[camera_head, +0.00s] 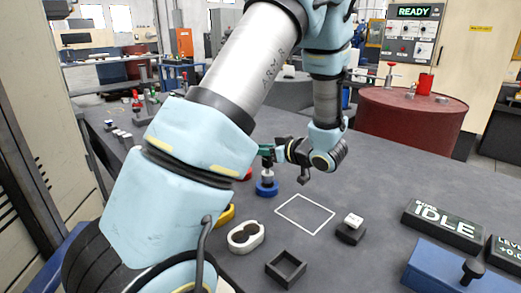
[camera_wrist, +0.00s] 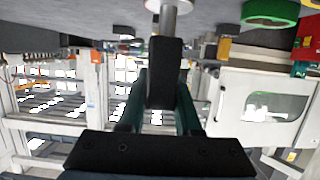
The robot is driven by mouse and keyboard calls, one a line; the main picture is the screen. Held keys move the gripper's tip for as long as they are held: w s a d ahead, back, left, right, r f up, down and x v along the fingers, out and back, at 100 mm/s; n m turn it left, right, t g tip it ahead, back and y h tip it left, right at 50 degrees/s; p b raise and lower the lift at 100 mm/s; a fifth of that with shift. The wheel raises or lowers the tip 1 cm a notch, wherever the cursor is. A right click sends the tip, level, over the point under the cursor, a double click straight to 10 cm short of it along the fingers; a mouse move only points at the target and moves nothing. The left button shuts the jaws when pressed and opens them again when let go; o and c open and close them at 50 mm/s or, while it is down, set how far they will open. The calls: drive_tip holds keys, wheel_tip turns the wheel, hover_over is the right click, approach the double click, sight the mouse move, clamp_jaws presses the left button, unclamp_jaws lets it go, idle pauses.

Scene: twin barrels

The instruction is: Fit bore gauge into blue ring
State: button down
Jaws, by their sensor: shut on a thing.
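My gripper (camera_head: 267,152) is shut on the bore gauge and holds it upright over the workbench. In the wrist view the gauge's black handle (camera_wrist: 164,75) sits between my teal fingers, with a bright metal shaft and collar beyond it. In the head view the gauge's pale metal lower part (camera_head: 267,174) is directly above the blue ring (camera_head: 267,188), which stands on the bench. The gauge's lower end appears to meet the ring; whether it is inside the bore cannot be told. My arm covers part of the bench to the left.
A display reading IDLE (camera_head: 443,225) is at right. The white-outlined square (camera_head: 305,214) is empty.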

drive_tip(key=shift+r+p, duration=0.1)
drive_tip(key=shift+p, duration=0.2)
drive_tip(key=shift+f+b, duration=0.95)
drive_tip(key=shift+f, duration=1)
drive_tip(key=c, duration=0.5)
unclamp_jaws()
drive_tip(key=v, duration=1)
drive_tip(key=shift+s+d+r+b, duration=0.2)
drive_tip(key=shift+s+b, duration=0.1)
